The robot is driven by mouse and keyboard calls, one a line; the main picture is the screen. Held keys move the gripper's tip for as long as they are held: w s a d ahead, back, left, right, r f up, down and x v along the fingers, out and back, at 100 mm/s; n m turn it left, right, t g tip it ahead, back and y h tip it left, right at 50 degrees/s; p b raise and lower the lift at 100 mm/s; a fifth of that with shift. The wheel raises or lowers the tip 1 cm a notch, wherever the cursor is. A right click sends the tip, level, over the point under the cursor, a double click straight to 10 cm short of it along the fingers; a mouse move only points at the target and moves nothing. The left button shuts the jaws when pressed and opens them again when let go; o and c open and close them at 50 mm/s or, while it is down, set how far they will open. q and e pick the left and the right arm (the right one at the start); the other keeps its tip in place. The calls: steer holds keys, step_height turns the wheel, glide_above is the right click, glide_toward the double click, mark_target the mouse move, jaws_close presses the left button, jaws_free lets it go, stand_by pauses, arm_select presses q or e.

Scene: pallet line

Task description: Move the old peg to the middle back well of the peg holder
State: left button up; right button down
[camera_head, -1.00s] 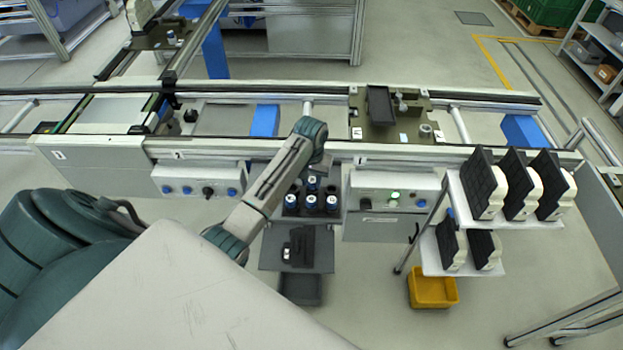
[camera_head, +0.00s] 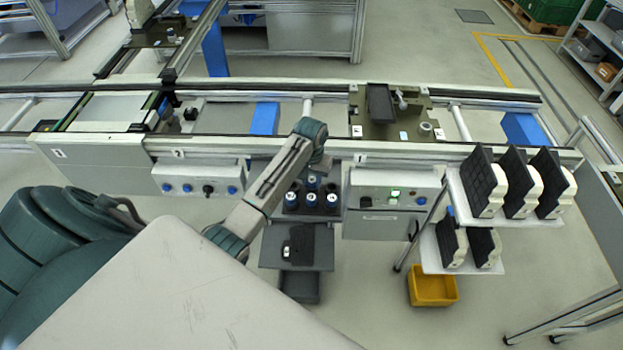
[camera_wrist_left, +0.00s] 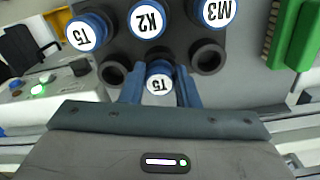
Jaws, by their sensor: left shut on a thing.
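The dark peg holder (camera_head: 300,211) hangs at the front of the line. Three blue-rimmed pegs with white caps stand in its front row; the wrist view shows them marked T5 (camera_wrist_left: 87,31), K2 (camera_wrist_left: 147,19) and M3 (camera_wrist_left: 218,11). My left gripper (camera_wrist_left: 159,88) is shut on another peg (camera_wrist_left: 158,84), also marked T5, at the middle of the back row. The back wells on either side of it, one (camera_wrist_left: 113,73) and the other (camera_wrist_left: 208,57), are empty. The held peg's lower part is hidden, so I cannot tell how deep it sits. My right gripper is not in view.
A dark shelf (camera_head: 274,248) with black parts is below the holder. A control box (camera_head: 380,188) with a lit green button stands to its right. A rack (camera_head: 510,222) with black-and-white units and a yellow bin (camera_head: 433,287) are farther right.

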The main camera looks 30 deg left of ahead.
arm_select(q)
steer(key=shift+f, duration=0.15)
steer(key=o, duration=1.1)
steer(key=shift+c, duration=0.2)
steer(key=shift+o, duration=0.5)
steer(key=o, duration=0.3)
steer(key=shift+r, duration=3.55)
steer(key=shift+f, duration=0.1)
